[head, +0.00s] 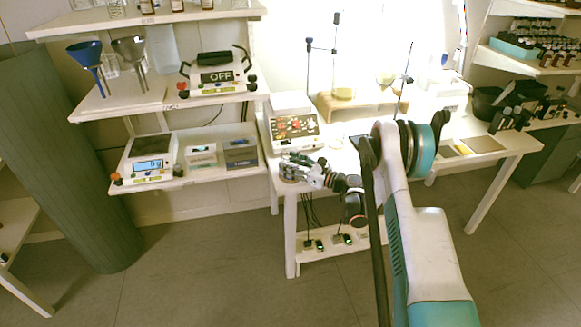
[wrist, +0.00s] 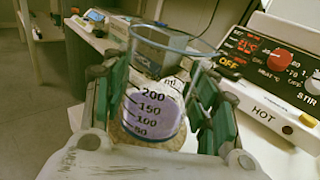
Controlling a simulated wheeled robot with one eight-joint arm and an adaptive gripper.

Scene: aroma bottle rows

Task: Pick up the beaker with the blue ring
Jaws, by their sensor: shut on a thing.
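A clear glass beaker (wrist: 152,112) stands between the finger pads in the wrist view. It has a bluish rim, black volume marks up to 200 and pale purple contents. In the head view my gripper (head: 303,170) is at the front left edge of the white bench, in front of the hotplate. The beaker is hard to make out there among the fingers. The wrist view does not settle whether its base touches a surface.
A hotplate stirrer (head: 294,124) with a red knob stands close behind my gripper; it also shows in the wrist view (wrist: 275,75). A wooden stand (head: 362,103) holds glassware behind. A shelf with a balance (head: 152,158) is at left. Cables hang below the bench.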

